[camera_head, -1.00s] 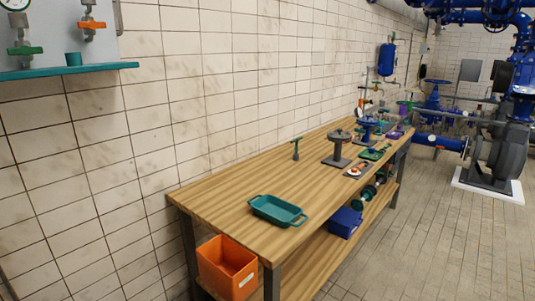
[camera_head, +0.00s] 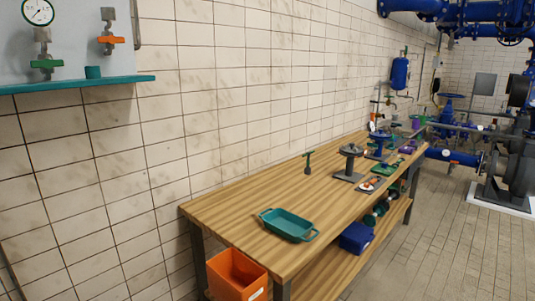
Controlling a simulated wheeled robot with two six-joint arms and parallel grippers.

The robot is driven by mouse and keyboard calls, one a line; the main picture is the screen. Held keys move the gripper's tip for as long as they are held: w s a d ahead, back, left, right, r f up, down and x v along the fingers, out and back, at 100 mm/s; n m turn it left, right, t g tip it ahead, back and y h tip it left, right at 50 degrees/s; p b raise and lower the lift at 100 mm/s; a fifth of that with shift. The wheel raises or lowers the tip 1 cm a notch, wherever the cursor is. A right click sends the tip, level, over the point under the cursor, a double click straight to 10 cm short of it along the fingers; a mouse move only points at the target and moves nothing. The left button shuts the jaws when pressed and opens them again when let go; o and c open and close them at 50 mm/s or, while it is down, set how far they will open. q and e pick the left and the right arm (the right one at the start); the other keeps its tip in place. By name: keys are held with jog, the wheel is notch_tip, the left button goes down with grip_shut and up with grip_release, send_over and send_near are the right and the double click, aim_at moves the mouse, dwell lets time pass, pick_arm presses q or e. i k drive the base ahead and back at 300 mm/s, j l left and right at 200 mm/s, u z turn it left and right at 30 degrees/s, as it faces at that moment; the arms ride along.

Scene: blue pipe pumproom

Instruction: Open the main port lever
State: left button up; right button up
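On the wall panel (camera_head: 80,45) at the upper left are two valve levers. One is green (camera_head: 46,64) and sits below the gauge (camera_head: 38,11); the other is orange (camera_head: 111,39) and sits to its right. Both handles look roughly horizontal. I cannot tell which of them, if either, is the main port lever. Neither of my grippers is in view.
A wooden workbench (camera_head: 240,217) runs along the tiled wall. An orange bin (camera_head: 235,275) and a blue box (camera_head: 356,237) are below. The floor (camera_head: 450,250) at right is open.

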aim_at(47, 64)
jog(key=u, duration=1.3)
jog(key=i+l+z, duration=0.1)
jog(key=i+l, duration=0.15)
jog(key=l, duration=0.1)
